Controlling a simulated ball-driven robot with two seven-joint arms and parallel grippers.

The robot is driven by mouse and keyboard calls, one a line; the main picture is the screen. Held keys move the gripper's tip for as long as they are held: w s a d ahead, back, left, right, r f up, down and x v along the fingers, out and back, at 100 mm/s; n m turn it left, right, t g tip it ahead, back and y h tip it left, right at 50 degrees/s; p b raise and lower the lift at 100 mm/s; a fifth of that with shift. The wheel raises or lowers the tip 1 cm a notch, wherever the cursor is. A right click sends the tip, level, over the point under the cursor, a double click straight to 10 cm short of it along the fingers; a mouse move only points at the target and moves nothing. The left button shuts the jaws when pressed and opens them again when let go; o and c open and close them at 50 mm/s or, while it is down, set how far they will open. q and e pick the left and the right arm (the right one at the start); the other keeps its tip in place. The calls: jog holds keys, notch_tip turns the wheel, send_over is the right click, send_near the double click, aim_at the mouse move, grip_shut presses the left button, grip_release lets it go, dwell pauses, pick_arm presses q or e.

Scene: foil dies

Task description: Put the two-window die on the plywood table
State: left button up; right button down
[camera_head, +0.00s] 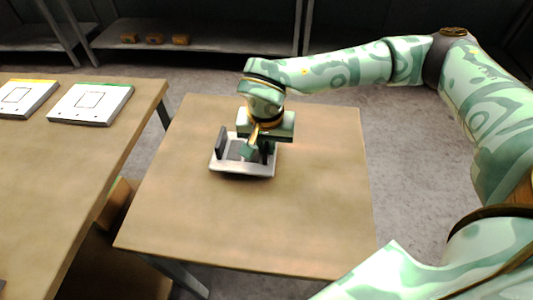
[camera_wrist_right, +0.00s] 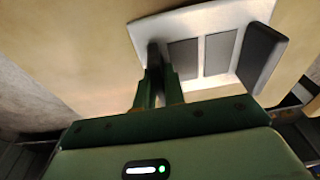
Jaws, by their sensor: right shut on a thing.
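The two-window die (camera_head: 240,169) is a pale grey plate with two dark grey rectangular windows and upright dark grips at its ends. It is at the plywood table (camera_head: 300,215), over its middle-left part; I cannot tell whether it touches the top. In the right wrist view the die (camera_wrist_right: 195,22) shows both windows side by side. My right gripper (camera_head: 258,150) is shut on the die's near grip, and its fingers (camera_wrist_right: 158,85) close around that dark grip in the wrist view. My left gripper is not in view.
Another wooden table (camera_head: 75,160) stands at the left, with a white die with a green edge (camera_head: 90,103) and one with a yellow edge (camera_head: 25,97). A gap separates the tables. A shelf (camera_head: 200,37) with small orange blocks is behind. The plywood table's front and right are clear.

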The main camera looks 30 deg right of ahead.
notch_tip(320, 180, down, 4)
jog(key=shift+d+r+b, duration=0.15)
jog(key=shift+r+b, duration=0.05)
jog(key=shift+b, duration=0.6)
jog(key=shift+r, duration=0.1)
jog(key=c, duration=1.5)
grip_release()
jog(key=r+p, duration=0.1)
jog(key=r, duration=0.3)
jog(key=s+r+p, duration=0.1)
jog(key=r+p, duration=0.1)
jog(key=r, duration=0.2)
jog(key=a+r+p, duration=0.1)
jog(key=r, duration=0.3)
jog(key=shift+s+a+p, duration=0.1)
jog(key=shift+s+p, duration=0.1)
jog(key=shift+p, duration=0.15)
